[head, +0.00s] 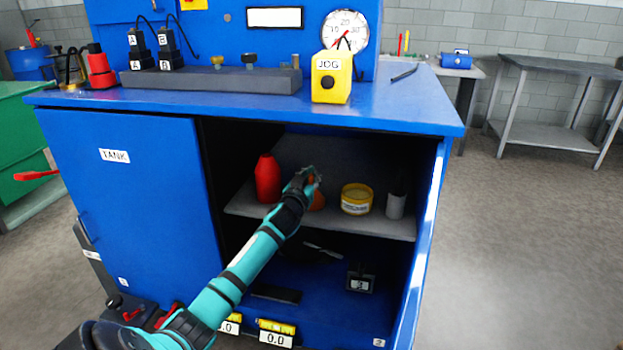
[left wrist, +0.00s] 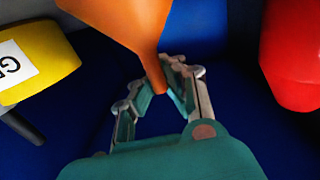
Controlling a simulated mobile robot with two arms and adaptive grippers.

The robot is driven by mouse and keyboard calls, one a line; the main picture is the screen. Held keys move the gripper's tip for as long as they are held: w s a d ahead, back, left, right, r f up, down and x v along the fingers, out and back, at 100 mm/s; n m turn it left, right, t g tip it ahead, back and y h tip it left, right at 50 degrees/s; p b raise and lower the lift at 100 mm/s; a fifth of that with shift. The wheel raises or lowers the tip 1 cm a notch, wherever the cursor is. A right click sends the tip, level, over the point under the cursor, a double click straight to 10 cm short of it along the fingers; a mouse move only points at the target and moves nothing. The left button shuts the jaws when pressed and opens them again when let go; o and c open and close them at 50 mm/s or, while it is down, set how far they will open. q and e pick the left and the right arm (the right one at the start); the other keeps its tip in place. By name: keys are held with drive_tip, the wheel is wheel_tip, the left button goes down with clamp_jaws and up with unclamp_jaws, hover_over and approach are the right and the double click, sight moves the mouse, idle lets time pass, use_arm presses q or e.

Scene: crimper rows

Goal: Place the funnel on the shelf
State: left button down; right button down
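The orange funnel (head: 317,199) is in the open cabinet, at the shelf (head: 375,224), partly hidden behind my left gripper (head: 311,178). It sits between a red bottle (head: 267,179) and a yellow tub (head: 356,199). Its wide part is down and its spout up; I cannot tell whether its rim touches the shelf. In the left wrist view the funnel (left wrist: 125,18) comes in from the top, and its narrow spout lies between the fingertips of my left gripper (left wrist: 158,80), which appear closed on it. My right gripper is not in view.
A grey-white bottle (head: 396,205) stands right of the yellow tub, which shows close in the left wrist view (left wrist: 35,60). The red bottle (left wrist: 292,50) is on the other side there. The blue cabinet door (head: 130,200) is at the left, and the blue worktop (head: 400,105) overhangs the opening.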

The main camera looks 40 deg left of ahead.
use_arm(q)
drive_tip(key=c, duration=1.9)
unclamp_jaws()
drive_tip(key=o, duration=0.4)
drive_tip(key=shift+r, duration=0.15)
